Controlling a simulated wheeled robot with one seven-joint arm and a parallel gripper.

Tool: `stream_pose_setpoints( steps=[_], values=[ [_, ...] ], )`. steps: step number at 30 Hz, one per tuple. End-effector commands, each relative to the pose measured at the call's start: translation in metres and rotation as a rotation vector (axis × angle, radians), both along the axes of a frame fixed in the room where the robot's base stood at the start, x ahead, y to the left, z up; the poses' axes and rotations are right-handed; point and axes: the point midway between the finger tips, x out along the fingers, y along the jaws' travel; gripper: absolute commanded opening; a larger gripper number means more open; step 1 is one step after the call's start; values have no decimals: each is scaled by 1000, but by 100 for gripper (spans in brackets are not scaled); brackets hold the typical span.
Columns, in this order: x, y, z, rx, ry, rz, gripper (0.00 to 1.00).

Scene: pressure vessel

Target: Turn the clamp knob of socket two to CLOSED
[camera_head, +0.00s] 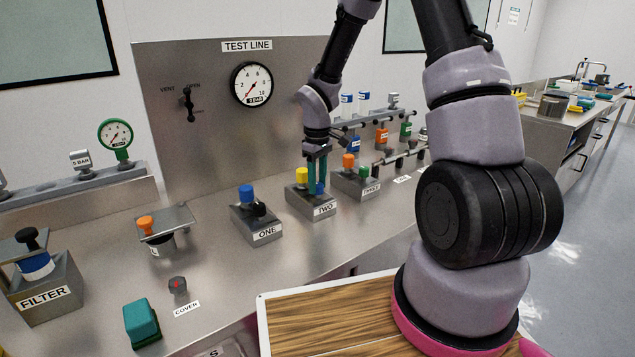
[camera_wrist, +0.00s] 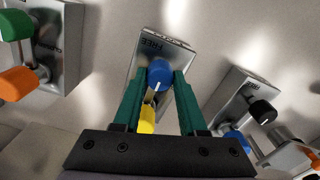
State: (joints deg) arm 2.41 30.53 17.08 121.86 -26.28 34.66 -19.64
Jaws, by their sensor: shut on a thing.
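The socket two block (camera_head: 313,209) is a grey metal block with a TWO label on its front, standing on the bench. A yellow plug (camera_head: 302,175) sits in it; it also shows in the wrist view (camera_wrist: 147,118). Its blue clamp knob (camera_wrist: 160,74) has a white pointer line, directed toward the yellow plug side in the wrist view. My gripper (camera_head: 318,187) points down over the block with its green fingers on either side of the blue knob, shut on it.
Socket one (camera_head: 257,223), with a blue plug and black knob, stands left of socket two. Socket three (camera_head: 356,184), with orange and green parts, stands close on its right. A panel with a gauge (camera_head: 252,84) rises behind. Open bench lies in front of the sockets.

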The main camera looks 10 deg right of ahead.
Motion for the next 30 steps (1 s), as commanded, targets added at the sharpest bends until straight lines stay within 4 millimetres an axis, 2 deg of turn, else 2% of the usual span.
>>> stream_pose_setpoints(
  steps=[1, 2, 3, 4, 13, 17, 30],
  values=[
    [1, 0, 1, 0, -3, 2, 0],
    [1, 0, 1, 0, -3, 2, 45],
    [1, 0, 1, 0, -3, 2, 60],
    [1, 0, 1, 0, -3, 1, 71],
    [0, 0, 1, 0, -1, 0, 71],
    [1, 0, 9, 0, -5, 1, 71],
    [1, -1, 90, -1, -6, -1, 71]
  ],
)
